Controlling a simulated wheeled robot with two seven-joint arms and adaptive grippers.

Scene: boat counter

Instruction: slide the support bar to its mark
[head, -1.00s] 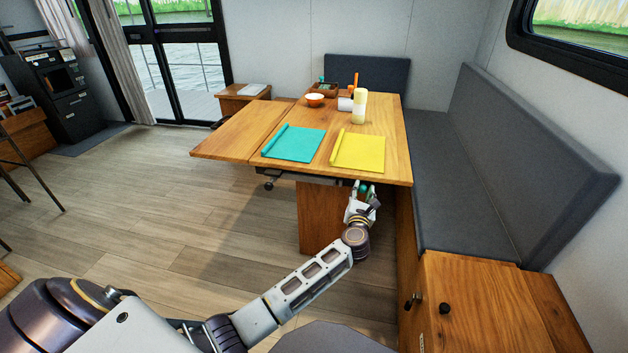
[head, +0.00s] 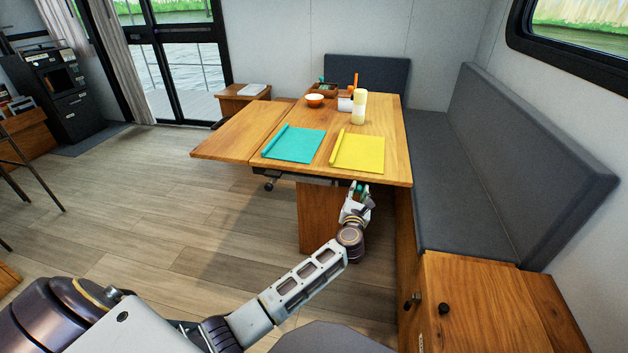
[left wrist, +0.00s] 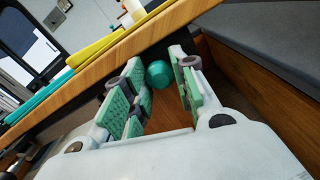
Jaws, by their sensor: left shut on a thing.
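My left gripper (head: 357,190) is under the near edge of the table, at its right part. In the left wrist view, a round teal knob (left wrist: 159,74) sits between the green finger pads of the left gripper (left wrist: 157,90), which is shut on it. The knob is just below the table's edge. I take it as the handle of the support bar; the bar itself is mostly hidden under the tabletop. A dark strip (head: 305,178) runs beneath the near edge. I cannot make out the mark. My right gripper is not in view.
The wooden table (head: 385,120) has a leaf (head: 225,146) at its left. On it lie a teal mat (head: 295,145), a yellow mat (head: 360,153), a pale candle (head: 359,107) and a bowl (head: 314,100). A grey bench (head: 460,190) bounds the right.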

